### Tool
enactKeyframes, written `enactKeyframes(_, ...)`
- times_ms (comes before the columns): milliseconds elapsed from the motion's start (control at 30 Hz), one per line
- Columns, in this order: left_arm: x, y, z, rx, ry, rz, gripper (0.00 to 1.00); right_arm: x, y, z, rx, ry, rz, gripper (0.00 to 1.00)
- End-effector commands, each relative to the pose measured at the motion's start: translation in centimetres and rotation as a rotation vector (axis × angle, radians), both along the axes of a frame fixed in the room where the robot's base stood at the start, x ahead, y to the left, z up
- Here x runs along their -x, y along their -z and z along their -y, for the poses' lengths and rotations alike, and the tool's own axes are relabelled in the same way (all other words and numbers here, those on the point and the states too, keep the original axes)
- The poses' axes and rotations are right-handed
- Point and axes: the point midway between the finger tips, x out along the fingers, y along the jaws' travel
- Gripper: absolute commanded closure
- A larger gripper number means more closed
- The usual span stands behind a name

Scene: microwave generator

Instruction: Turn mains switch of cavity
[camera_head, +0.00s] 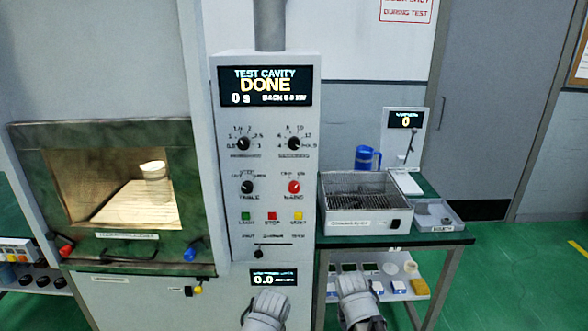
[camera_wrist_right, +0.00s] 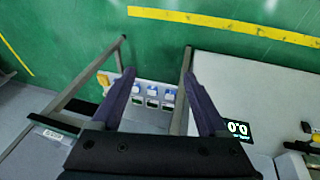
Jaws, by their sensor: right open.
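The mains knob (camera_head: 294,187) is a red dial with a light pointer mark on the white control panel (camera_head: 232,150), right of the black table knob (camera_head: 247,187). The panel display (camera_head: 265,86) reads TEST CAVITY, DONE. My left gripper (camera_head: 265,308) is at the bottom of the head view, below the knob and in front of the panel's foot; its jaws are not clear. My right gripper (camera_head: 360,300) is lower right of the knob, near the side table. In the right wrist view its two fingers (camera_wrist_right: 160,76) are spread with nothing held between them.
Two black knobs (camera_head: 244,143) and coloured buttons (camera_head: 271,216) share the panel. The open cavity (camera_head: 110,188) with a beaker (camera_head: 153,170) is at left. The side table (camera_head: 440,238) carries a wire-rack tray (camera_head: 365,222) and a blue jug (camera_head: 367,157). Green floor is free at right.

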Motion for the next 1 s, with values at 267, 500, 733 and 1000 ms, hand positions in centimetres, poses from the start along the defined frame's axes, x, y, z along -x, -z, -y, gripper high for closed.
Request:
enactKeyframes(267,0.0,-3.5,0.0,0.001,0.0,0.0,0.31,-11.4,-10.5,1.9,0.293,-0.01,0.483,0.23)
enactKeyframes(500,0.0,-3.4,0.0,0.001,0.0,0.0,0.31,-19.3,-19.4,-5.9,0.431,-0.267,0.932,0.23)
enactKeyframes(733,0.0,-3.4,0.0,0.001,0.0,0.0,0.31,-21.5,-23.6,-14.5,0.437,-0.531,1.148,0.23)
enactKeyframes(1000,0.0,-3.4,0.0,0.001,0.0,0.0,0.31,-21.7,-24.2,-16.8,0.432,-0.606,1.187,0.23)
